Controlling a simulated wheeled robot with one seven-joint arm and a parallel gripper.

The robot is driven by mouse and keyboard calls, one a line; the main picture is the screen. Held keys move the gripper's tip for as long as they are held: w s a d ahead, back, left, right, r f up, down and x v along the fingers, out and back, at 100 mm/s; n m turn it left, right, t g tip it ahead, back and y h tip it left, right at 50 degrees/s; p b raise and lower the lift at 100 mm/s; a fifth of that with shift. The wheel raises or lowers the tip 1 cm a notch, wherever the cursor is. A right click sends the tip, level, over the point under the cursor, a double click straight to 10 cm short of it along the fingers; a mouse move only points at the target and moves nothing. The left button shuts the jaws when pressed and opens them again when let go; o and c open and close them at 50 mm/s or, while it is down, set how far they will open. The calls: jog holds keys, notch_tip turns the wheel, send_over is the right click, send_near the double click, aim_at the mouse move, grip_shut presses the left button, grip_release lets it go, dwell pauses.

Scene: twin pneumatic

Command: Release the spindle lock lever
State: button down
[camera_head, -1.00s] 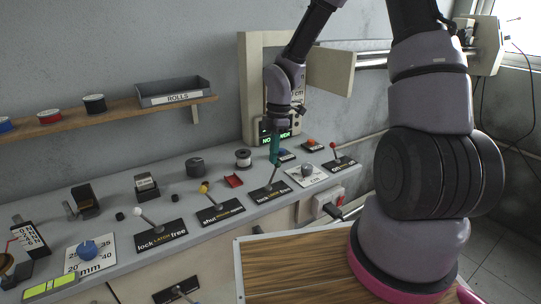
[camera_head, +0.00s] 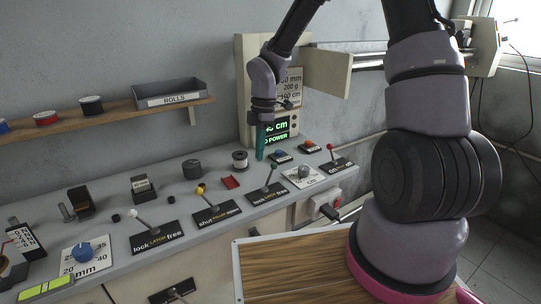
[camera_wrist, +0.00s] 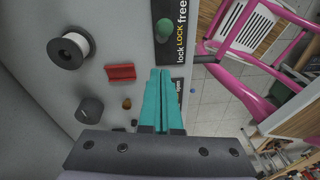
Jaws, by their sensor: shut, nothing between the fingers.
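The lock lever (camera_head: 269,178) stands on a black plate marked "lock LOCK free" (camera_head: 269,195) on the grey counter. In the head view its stick leans to the right. In the wrist view its green knob (camera_wrist: 163,29) shows beside the plate's lettering. My gripper (camera_head: 260,157) has teal fingers, shut and empty. In the head view they point down, just left of the knob and apart from it. In the wrist view the shut fingertips (camera_wrist: 160,71) lie below the knob, with a gap between. How high the tips are above the counter is hard to tell.
To the left stand the valve lever (camera_head: 205,196) and the latch lever (camera_head: 143,222). A red holder (camera_head: 230,182) and a spool (camera_head: 240,160) lie near my gripper. A dial (camera_head: 304,172) and a red-knobbed lever (camera_head: 333,153) are to the right. A display panel (camera_head: 281,129) stands behind.

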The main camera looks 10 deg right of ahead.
jog(key=w+d+r, duration=0.1)
jog(key=d+r, duration=0.2)
jog(key=r, duration=0.6)
jog(key=shift+w, duration=0.3)
